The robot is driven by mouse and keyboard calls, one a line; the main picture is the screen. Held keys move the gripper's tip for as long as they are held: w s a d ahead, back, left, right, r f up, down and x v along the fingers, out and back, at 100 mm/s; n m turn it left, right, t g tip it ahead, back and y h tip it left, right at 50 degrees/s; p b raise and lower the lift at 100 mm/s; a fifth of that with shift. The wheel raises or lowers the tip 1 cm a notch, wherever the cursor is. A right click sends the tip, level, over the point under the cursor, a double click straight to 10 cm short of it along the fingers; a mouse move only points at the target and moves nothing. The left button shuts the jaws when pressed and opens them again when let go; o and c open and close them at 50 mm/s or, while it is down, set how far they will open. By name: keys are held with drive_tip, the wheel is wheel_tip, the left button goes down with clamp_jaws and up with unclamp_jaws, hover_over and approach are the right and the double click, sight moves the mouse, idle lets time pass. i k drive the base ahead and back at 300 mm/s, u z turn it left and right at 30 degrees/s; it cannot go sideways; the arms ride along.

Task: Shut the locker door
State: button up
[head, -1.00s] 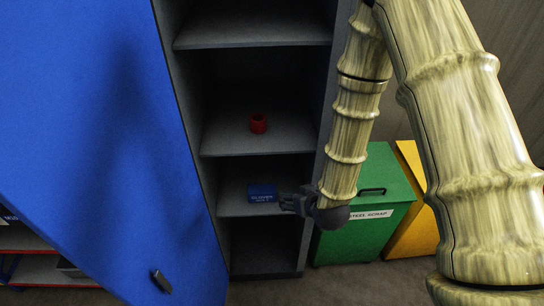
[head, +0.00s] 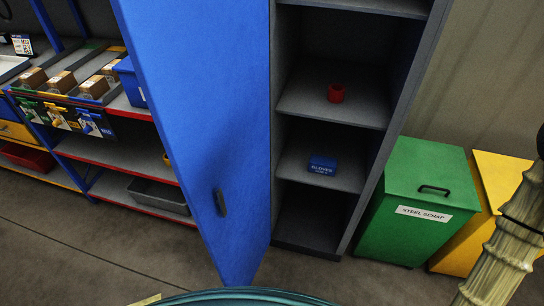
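The blue locker door (head: 205,125) stands open on the left of the grey locker (head: 420,70) in the head view. A dark handle (head: 221,203) sits on the door's lower part. Inside the locker, a red cup-like item (head: 336,93) stands on one shelf and a blue box marked as gloves (head: 322,165) lies on the shelf below. My arm shows only in part at the lower right edge. My gripper is out of view.
A green steel scrap bin (head: 415,200) and a yellow bin (head: 490,205) stand right of the locker. A rack with red-edged shelves (head: 115,150) holds boxes and bins at the left, behind the door. The floor before the door looks clear.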

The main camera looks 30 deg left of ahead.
sight(202, 67)
drive_tip(key=z, duration=2.4)
drive_tip(key=k, duration=1.35)
drive_tip(key=u, duration=2.4)
